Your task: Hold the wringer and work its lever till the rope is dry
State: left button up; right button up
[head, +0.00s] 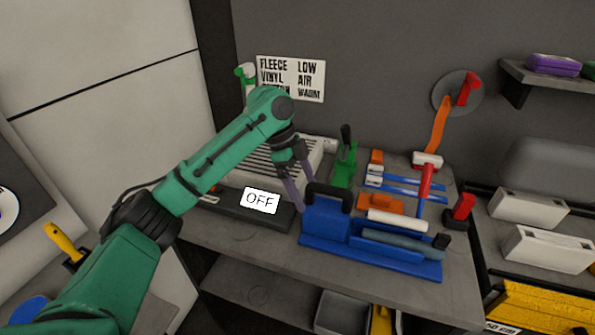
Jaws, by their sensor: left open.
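I cannot pick out a rope for sure. My left gripper (303,196) is open and empty, pointing down just left of the black handle. Whether a finger touches the stand is unclear. My right gripper is out of view.
A dark box with an OFF display (261,200) and a slatted white unit (275,155) stand left. A green tool with a black handle (345,162) and orange, blue and red tools (395,185) are behind. Shelves (550,75) are at right. A grey bin (341,312) sits below.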

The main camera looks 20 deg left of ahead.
aim_at(311, 202)
pick_arm(q)
jog(key=x, duration=0.6)
jog(key=shift+d+f, duration=0.15)
grip_shut()
dwell(0.8)
